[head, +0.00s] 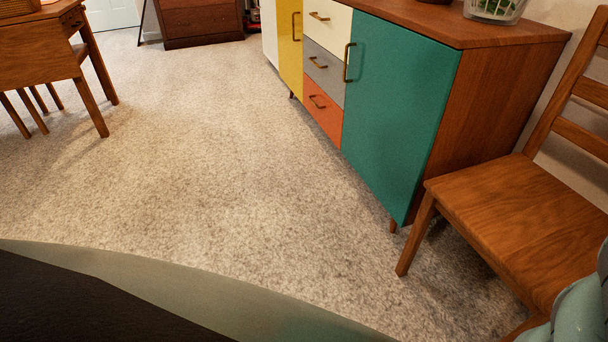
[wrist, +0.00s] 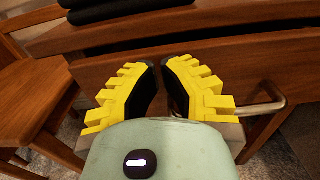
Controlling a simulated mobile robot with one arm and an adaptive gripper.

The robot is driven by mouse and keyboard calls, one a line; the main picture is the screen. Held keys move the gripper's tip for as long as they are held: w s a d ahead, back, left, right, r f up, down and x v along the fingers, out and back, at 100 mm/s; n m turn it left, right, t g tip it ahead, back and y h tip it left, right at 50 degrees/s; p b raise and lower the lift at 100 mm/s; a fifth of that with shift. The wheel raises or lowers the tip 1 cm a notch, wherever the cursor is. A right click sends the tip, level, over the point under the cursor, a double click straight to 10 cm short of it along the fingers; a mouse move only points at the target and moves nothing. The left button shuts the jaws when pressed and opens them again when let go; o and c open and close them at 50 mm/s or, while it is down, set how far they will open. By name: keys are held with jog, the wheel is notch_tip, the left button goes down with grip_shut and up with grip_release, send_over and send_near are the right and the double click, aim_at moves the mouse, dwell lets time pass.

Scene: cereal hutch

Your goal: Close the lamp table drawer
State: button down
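In the wrist view, my gripper (wrist: 160,67) has yellow ridged fingers with black inner sides. A narrow gap shows between them, with nothing seen held in it. The fingers are in front of a brown wooden front (wrist: 225,72), which appears to be a drawer front. A metal bar handle (wrist: 268,107) shows to the right of the fingers; the rest of it is hidden behind my gripper. Whether the fingers touch the wood or the handle, I cannot tell. How far the drawer stands out is not clear. The head view does not show my fingers or a lamp.
A sideboard (head: 401,104) with a teal door and coloured drawers stands at the right in the head view. A wooden chair (head: 520,205) is beside it. A wooden table (head: 40,50) is at the upper left. Carpet (head: 200,150) between them is clear.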

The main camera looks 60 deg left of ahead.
jog(key=shift+w, duration=0.3)
jog(key=shift+f, duration=0.1)
jog(key=f+b, duration=0.1)
jog(key=d+b, duration=0.1)
jog(key=b, duration=0.1)
jog(key=shift+s+f+g+h, duration=0.15)
jog(key=shift+f+g+h, duration=0.15)
jog(key=shift+f, duration=0.05)
jog(key=shift+d+f+b, duration=0.1)
jog(key=shift+d+b, duration=0.15)
jog(key=shift+b, duration=0.75)
jog(key=shift+w+b, duration=0.3)
jog(key=shift+b, duration=0.25)
jog(key=w+b, duration=0.2)
jog(key=w+r+b, duration=0.1)
jog(key=b, duration=0.1)
jog(key=shift+a+r, duration=0.1)
jog(key=shift+a, duration=0.3)
jog(key=shift+w+d+r+b, duration=0.1)
jog(key=shift+w+r+b, duration=0.05)
jog(key=shift+w+b, duration=0.3)
jog(key=shift+w+d+r+b, duration=0.1)
jog(key=shift+w+r+b, duration=0.05)
jog(key=shift+w+b, duration=0.2)
